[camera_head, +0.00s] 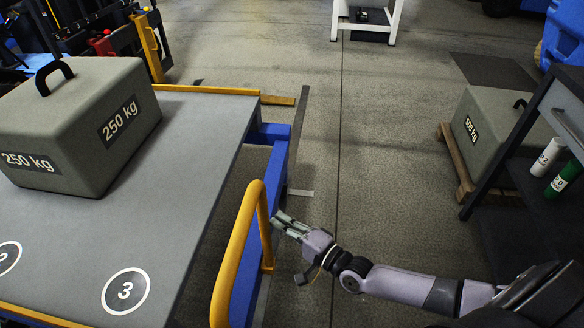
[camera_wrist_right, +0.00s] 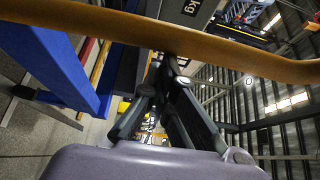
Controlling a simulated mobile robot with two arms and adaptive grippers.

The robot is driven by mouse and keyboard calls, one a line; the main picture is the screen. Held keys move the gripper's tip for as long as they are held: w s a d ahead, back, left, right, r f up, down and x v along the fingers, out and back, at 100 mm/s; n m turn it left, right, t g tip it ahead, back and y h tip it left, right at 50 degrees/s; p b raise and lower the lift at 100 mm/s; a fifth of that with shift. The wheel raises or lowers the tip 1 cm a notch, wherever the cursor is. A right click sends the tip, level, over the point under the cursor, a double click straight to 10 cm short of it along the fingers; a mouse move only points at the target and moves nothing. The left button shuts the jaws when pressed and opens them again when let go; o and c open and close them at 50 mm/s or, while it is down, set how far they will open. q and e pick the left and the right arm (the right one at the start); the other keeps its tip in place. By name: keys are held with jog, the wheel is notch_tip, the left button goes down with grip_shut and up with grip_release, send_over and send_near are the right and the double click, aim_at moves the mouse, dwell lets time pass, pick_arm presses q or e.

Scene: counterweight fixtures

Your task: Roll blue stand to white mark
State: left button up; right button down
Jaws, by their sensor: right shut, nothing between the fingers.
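The blue stand (camera_head: 280,165) has a grey top (camera_head: 195,165), a blue side frame and a yellow handle (camera_head: 238,245) on its right side. A short whitish mark (camera_head: 300,193) lies on the floor just right of the blue frame. My right gripper (camera_head: 279,218) is shut and empty, its fingertips close beside the handle. In the right wrist view the handle (camera_wrist_right: 180,38) crosses the top of the picture, with the gripper's fingertips (camera_wrist_right: 168,72) just below it. I cannot tell whether they touch. My left gripper is out of view.
A grey 250 kg weight (camera_head: 85,120) sits on the stand's top. A 500 kg weight (camera_head: 490,130) rests on a wooden pallet (camera_head: 455,165) at right, beside a dark shelf cart (camera_head: 515,135). A white-legged stand (camera_head: 338,20) is at the back. Floor in the middle is clear.

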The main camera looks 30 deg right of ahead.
jog(key=shift+a, duration=0.6)
jog(key=v, duration=1.2)
jog(key=shift+d, duration=0.2)
